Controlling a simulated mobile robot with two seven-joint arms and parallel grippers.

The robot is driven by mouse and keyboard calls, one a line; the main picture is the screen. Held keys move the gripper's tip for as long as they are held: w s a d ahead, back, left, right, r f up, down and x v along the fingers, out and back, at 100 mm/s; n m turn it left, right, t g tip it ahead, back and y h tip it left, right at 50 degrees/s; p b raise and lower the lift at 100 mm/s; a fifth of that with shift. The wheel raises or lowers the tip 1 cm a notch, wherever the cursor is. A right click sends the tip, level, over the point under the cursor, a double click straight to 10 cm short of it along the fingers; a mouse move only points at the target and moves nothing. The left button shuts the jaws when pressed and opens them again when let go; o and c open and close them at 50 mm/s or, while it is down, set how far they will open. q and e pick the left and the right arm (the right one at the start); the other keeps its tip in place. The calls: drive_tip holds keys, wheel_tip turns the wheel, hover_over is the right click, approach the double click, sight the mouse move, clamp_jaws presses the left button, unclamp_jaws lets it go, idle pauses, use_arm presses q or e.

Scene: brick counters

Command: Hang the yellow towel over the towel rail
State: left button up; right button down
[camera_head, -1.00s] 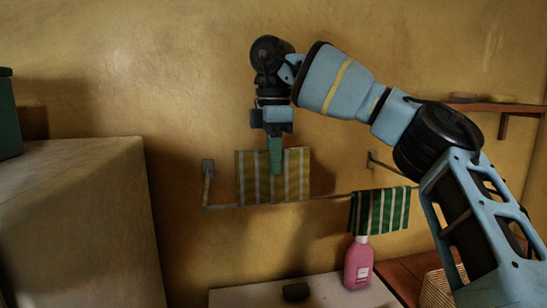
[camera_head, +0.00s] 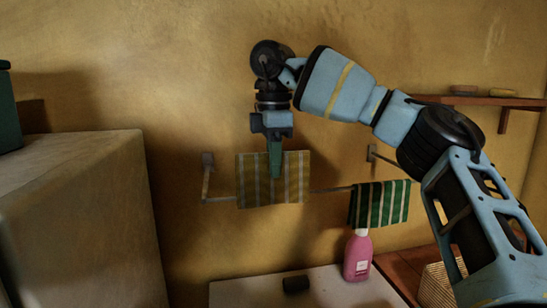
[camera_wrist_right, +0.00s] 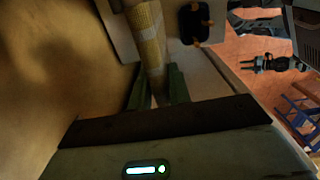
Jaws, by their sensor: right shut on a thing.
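The yellow towel (camera_head: 247,182), striped with pale lines, hangs as a flat upright panel at the towel rail (camera_head: 329,190) on the wall. My right gripper (camera_head: 275,174) points down and is shut on its upper middle. The towel covers the rail's middle, and its lower edge hangs slightly below the rail line. I cannot tell whether any cloth lies behind the rail. In the right wrist view, the towel (camera_wrist_right: 149,35) runs up from between the fingers (camera_wrist_right: 158,88). My left gripper is not in view.
A green-and-white striped towel (camera_head: 378,205) hangs on the rail's right part. A pink bottle (camera_head: 357,257) and a small dark object (camera_head: 296,284) stand on the pale counter (camera_head: 245,293) below. A wall shelf (camera_head: 480,101) is at right, a large block (camera_head: 75,215) at left.

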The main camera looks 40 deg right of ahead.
sight(274, 193)
drive_tip(key=shift+f, duration=3.95)
drive_tip(key=c, duration=0.8)
unclamp_jaws()
drive_tip(key=shift+r, duration=4.5)
